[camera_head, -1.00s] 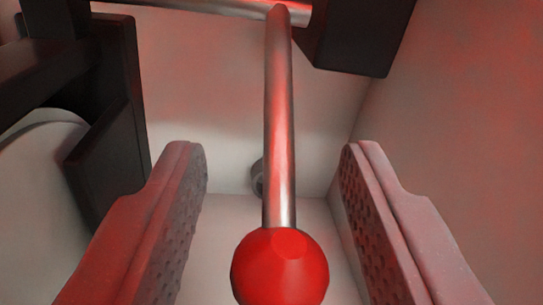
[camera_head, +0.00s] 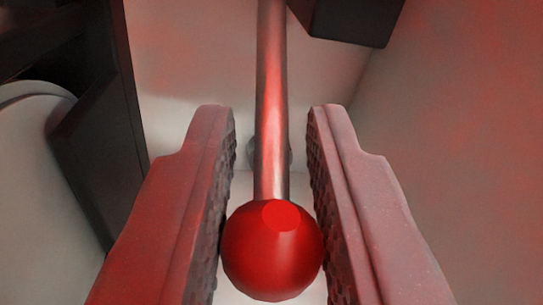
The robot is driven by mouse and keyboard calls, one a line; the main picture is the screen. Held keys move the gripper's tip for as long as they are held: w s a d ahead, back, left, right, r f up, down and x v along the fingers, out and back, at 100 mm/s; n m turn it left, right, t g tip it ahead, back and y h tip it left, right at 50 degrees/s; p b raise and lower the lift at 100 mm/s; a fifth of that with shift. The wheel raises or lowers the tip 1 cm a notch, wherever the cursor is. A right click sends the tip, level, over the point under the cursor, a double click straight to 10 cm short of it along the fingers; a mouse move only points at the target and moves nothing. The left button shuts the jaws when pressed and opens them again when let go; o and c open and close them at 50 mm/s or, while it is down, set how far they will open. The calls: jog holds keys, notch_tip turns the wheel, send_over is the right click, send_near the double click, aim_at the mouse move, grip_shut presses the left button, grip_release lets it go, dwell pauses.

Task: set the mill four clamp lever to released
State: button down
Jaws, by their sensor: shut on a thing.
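The clamp lever is a shiny metal rod (camera_head: 271,110) with a round red knob (camera_head: 272,255) at its near end. The rod runs from the knob up to the top edge of the picture, where its far end is cut off. My gripper (camera_head: 272,130) is shut on the red knob, with one textured pad against each side of it. The fingertips reach past the knob, along both sides of the rod, with gaps between them and the rod. The lever's setting cannot be read from this view.
A dark block (camera_head: 350,18) stands at the top right, close to the rod. A dark frame (camera_head: 95,150) and a pale rounded part (camera_head: 35,150) are at the left. Pale walls lit red enclose the back and right. A small round fitting lies behind the rod.

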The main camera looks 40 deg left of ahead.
jog(key=r+p, duration=0.1)
jog(key=p, duration=0.2)
jog(key=shift+s, duration=0.1)
jog(key=shift+g+h+p, duration=0.3)
jog(key=shift+p, duration=0.25)
jog(key=shift+f, duration=0.1)
jog(key=c, duration=1.3)
grip_release()
jog(key=shift+d, duration=0.1)
jog(key=shift+b, duration=0.35)
